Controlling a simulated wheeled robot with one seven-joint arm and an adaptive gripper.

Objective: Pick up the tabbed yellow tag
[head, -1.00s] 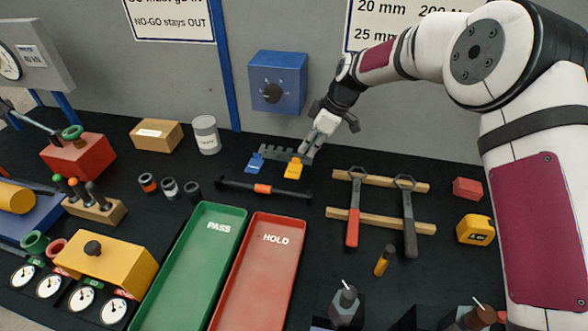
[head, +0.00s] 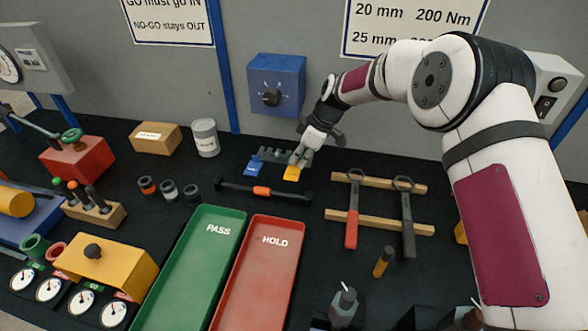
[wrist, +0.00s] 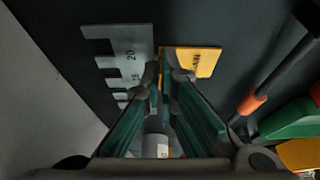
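The yellow tag (head: 292,173) lies on the black bench top, in front of a grey stepped gauge plate (head: 270,154) and right of a blue tag (head: 253,168). In the wrist view the yellow tag (wrist: 203,62) shows flat with dark print, just beyond and right of my fingertips. My gripper (head: 299,160) is low at the tag's back edge. In the wrist view my gripper's (wrist: 163,72) fingers converge to a narrow gap, with a thin yellow strip between the tips. Whether they touch the tag's tab is hidden.
A black bar with an orange band (head: 262,190) lies just in front of the tag. The green PASS tray (head: 187,275) and red HOLD tray (head: 257,280) are nearer. Wrenches on a wooden rack (head: 380,221) lie right. A blue box (head: 277,85) is on the wall behind.

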